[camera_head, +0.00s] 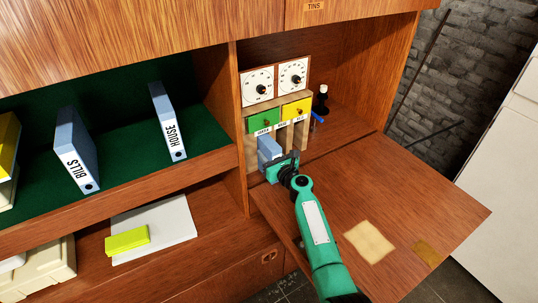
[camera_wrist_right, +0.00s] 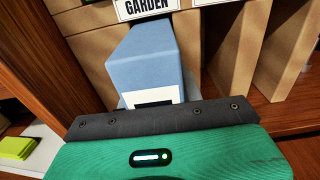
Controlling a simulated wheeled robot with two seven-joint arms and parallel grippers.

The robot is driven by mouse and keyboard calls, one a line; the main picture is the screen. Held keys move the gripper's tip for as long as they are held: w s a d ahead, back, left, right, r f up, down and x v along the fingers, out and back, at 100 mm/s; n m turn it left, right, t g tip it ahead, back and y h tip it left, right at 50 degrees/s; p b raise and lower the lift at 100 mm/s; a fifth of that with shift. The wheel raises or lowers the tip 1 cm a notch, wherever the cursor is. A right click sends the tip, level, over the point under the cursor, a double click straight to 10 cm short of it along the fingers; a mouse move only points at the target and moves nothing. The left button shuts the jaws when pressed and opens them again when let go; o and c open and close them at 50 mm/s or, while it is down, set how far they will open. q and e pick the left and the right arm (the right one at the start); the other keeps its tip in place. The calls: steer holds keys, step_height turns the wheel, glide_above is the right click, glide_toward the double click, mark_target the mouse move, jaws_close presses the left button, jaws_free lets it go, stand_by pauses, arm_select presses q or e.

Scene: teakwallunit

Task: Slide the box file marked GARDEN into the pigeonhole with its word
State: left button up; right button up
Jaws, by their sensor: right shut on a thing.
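The pale blue box file (camera_head: 268,149) is in my right gripper (camera_head: 283,170), at the front of the pigeonhole rack (camera_head: 252,157). In the right wrist view the box file (camera_wrist_right: 152,55) points away from me, its far end under the GARDEN label (camera_wrist_right: 148,8) at the mouth of the leftmost pigeonhole. How deep it sits inside is hard to tell. Part of its white spine label shows above my gripper's dark edge; its word is hidden. My left gripper is not in view.
Empty pigeonholes (camera_wrist_right: 230,45) lie to the right, between tan dividers. Green (camera_head: 263,120) and yellow (camera_head: 296,108) drawers and two dials are above. BILLS (camera_head: 76,155) and HOUSE (camera_head: 167,120) files stand on the left shelf.

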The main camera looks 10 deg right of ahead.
steer(key=shift+w+a, duration=0.1)
steer(key=shift+w, duration=0.25)
stand_by(0.4)
steer(key=shift+s, duration=0.1)
steer(key=p+v, duration=0.4)
steer(key=v, duration=0.7)
stand_by(1.9)
steer(key=shift+s+r, duration=0.1)
steer(key=shift+s, duration=0.05)
steer(key=shift+x, duration=1.6)
stand_by(2.4)
